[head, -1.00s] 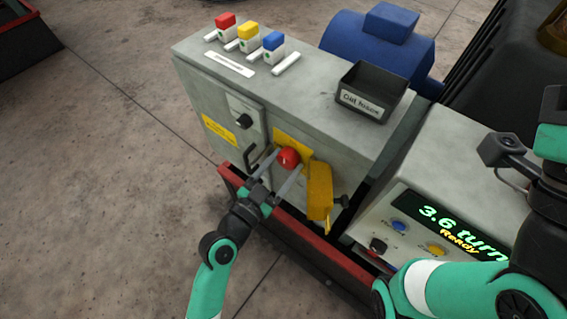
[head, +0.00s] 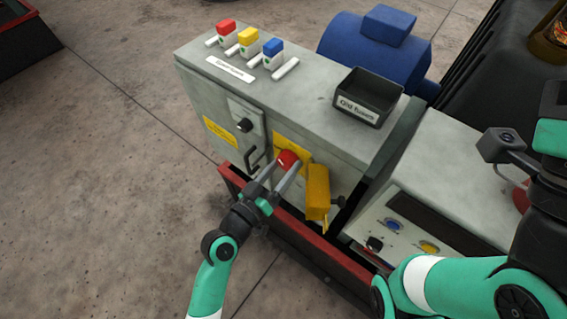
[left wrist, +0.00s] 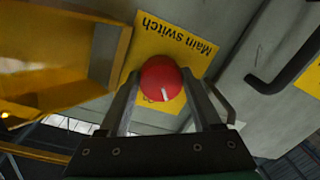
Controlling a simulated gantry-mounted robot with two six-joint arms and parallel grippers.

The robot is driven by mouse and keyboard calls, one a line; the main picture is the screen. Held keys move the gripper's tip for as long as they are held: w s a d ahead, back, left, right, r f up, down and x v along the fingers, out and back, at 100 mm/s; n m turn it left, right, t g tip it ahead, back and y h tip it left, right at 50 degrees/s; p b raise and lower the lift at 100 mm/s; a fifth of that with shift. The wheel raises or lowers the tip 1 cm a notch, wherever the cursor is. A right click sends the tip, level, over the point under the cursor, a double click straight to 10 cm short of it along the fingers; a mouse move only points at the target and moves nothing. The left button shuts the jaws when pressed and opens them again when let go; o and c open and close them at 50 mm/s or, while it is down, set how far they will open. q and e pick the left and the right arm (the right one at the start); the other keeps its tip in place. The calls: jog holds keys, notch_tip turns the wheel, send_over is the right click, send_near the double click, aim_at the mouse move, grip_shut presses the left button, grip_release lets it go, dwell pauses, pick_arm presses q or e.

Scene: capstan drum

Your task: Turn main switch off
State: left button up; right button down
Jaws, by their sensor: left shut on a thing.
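The main switch is a round red knob (head: 287,160) on a yellow plate (head: 299,147) on the front of the grey cabinet (head: 300,95). My left gripper (head: 280,168) is shut on the knob, a finger on each side. The left wrist view shows the knob (left wrist: 161,75) between the fingertips, with a white mark on its face. The plate there reads "Main switch" (left wrist: 178,38). A yellow block-like part (head: 317,193) sits just right of the knob. My right arm is at the right edge; its jaws cannot be made out.
Red, yellow and blue padlock-like blocks (head: 248,37) and an open black bin (head: 368,97) stand on the cabinet top. A black handle (head: 254,158) is left of the knob. A console with a dark display (head: 440,222) is at right.

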pick_arm(q)
jog(key=n+p, duration=0.1)
jog(key=n, duration=0.4)
jog(key=shift+r+p, duration=0.2)
jog(key=shift+p, duration=0.2)
jog(key=shift+n+g+h+p, duration=0.35)
jog(key=shift+n+p, duration=0.3)
jog(key=shift+n, duration=1.65)
jog(key=o, duration=1.4)
jog(key=shift+c, duration=0.2)
jog(key=shift+s, duration=0.1)
